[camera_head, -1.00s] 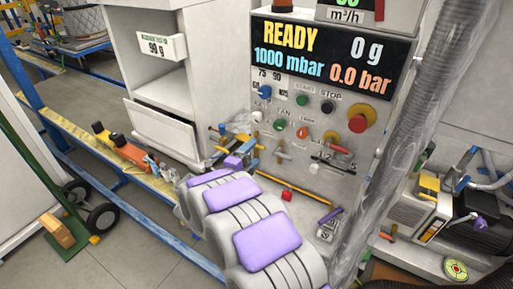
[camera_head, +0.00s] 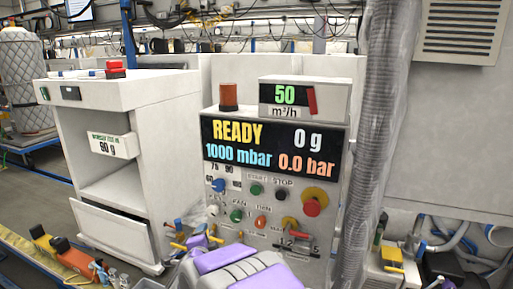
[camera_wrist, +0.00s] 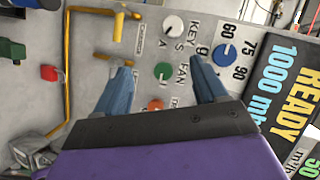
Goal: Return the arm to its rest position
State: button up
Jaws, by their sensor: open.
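My arm (camera_head: 235,265), with purple and grey links, reaches from the bottom edge of the head view toward the lower part of the charging station's panel (camera_head: 336,172). In the wrist view my gripper (camera_wrist: 161,64) has two blue fingers spread wide apart with nothing between them. The fingers point at the panel, with the white key knob (camera_wrist: 173,26), the green fan button (camera_wrist: 162,71) and an orange button (camera_wrist: 155,104) between or beyond them. I cannot tell the exact gap to the panel. In the head view the fingers are too small to make out.
Yellow pipes (camera_wrist: 69,75) and a red knob (camera_wrist: 49,73) stick out from the panel beside my gripper. A grey corrugated hose (camera_head: 365,130) hangs right of the panel. A white cabinet (camera_head: 158,140) with a tilted drawer front stands to the left. Open floor shows far left.

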jog(key=s+d+n+g, duration=0.4)
jog(key=s+d, duration=0.6)
jog(key=s, duration=0.5)
jog(key=s+d+n+g, duration=0.5)
jog(key=s+d, duration=0.5)
jog(key=s, duration=0.6)
jog(key=s+d+r+n+g, duration=0.1)
jog(key=s+d+n+g, duration=0.4)
jog(key=s+d, duration=0.5)
jog(key=s+g, duration=0.2)
jog(key=s, duration=0.4)
jog(key=shift+d+h, duration=0.15)
jog(key=shift+h, duration=0.25)
